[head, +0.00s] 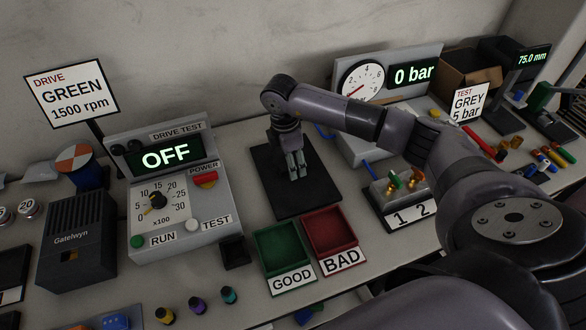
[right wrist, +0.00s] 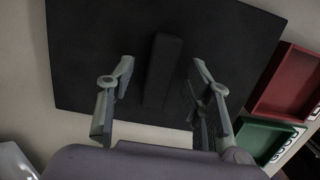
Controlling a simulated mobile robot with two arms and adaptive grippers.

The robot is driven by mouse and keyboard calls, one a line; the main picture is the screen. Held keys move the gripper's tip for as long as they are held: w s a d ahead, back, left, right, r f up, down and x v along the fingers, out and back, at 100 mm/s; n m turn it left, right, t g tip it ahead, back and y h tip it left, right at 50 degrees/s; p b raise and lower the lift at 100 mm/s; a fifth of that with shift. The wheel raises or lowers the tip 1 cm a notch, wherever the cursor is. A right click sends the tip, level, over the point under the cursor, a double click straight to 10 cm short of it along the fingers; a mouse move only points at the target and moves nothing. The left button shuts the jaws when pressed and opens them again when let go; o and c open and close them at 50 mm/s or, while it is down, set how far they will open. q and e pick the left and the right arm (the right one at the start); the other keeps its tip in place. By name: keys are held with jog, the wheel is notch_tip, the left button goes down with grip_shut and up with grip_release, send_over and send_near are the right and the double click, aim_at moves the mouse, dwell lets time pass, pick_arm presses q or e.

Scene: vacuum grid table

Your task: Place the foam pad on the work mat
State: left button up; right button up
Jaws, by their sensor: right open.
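The work mat (head: 266,178) is a black rectangle lying on the table; it fills much of the right wrist view (right wrist: 90,45). A dark, long block, which looks like the foam pad (right wrist: 164,68), lies on the mat between my right fingers, with a gap on both sides. In the head view I cannot make it out against the black mat. My right gripper (head: 297,172) points down over the mat and is open, with nothing clamped in it. My left gripper is not in view.
A green GOOD tray (head: 283,250) and a red BAD tray (head: 330,231) stand just in front of the mat. The DRIVE TEST box (head: 208,217) stands to its left. The 1 2 fixture (head: 403,200) and pressure gauge unit (head: 362,82) are to the right.

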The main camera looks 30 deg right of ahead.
jog(key=shift+c, duration=0.4)
grip_shut()
